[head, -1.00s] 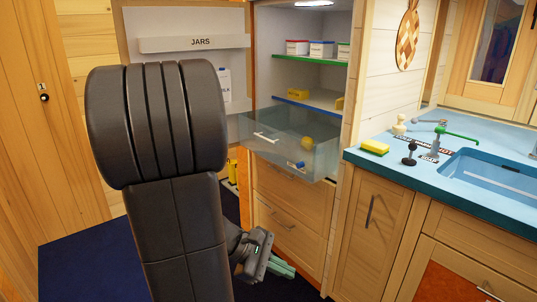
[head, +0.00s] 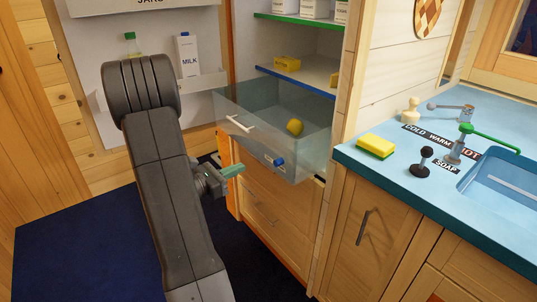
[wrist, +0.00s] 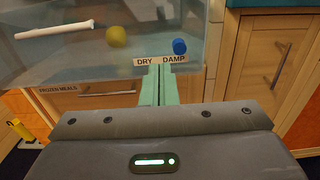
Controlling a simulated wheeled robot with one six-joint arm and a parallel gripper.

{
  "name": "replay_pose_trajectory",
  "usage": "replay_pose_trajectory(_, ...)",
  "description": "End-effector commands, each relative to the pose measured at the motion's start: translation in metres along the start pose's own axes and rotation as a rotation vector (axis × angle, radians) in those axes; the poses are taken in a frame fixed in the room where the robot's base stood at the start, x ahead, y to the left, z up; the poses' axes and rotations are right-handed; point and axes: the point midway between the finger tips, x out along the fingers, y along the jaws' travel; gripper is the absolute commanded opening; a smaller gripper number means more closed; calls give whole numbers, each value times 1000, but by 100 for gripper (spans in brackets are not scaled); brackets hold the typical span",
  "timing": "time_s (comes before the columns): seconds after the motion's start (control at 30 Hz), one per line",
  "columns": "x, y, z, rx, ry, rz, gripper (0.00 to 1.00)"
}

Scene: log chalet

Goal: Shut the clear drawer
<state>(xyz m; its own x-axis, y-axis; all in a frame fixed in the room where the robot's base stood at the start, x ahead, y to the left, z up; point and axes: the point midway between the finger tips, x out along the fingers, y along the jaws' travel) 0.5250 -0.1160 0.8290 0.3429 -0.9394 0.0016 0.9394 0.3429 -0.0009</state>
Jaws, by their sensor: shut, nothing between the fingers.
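The clear drawer (head: 285,115) stands pulled out of the tall cabinet in the head view, with a white bar handle (head: 241,124) on its front. A yellow ball (head: 295,127) shows inside it. A blue knob (head: 280,161) sits at the drawer's lower front by a small label. The drawer (wrist: 100,45) also fills the top of the wrist view, with a DRY DAMP label. My gripper (head: 240,169) is shut and empty, with green fingers just in front of and below the drawer's front. In the wrist view the fingertips (wrist: 157,70) reach the label; contact cannot be told.
Wooden drawers (head: 265,205) lie below the clear drawer. The blue counter (head: 390,190) with a yellow sponge (head: 376,146) and sink stands at right. The open cabinet door (head: 155,85) with a milk carton (head: 189,55) is at left. Dark blue floor (head: 80,245) is free at lower left.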

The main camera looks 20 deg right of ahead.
Motion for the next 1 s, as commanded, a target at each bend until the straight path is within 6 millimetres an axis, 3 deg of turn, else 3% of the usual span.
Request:
replay_pose_trajectory(0.6, 101, -2, 0, 1, 0, -5, 0)
replay_pose_trajectory(0.8, 116, -1, 0, 1, 1, -3, 0)
replay_pose_trajectory(1.0, 118, -1, 0, 1, 0, -2, 0)
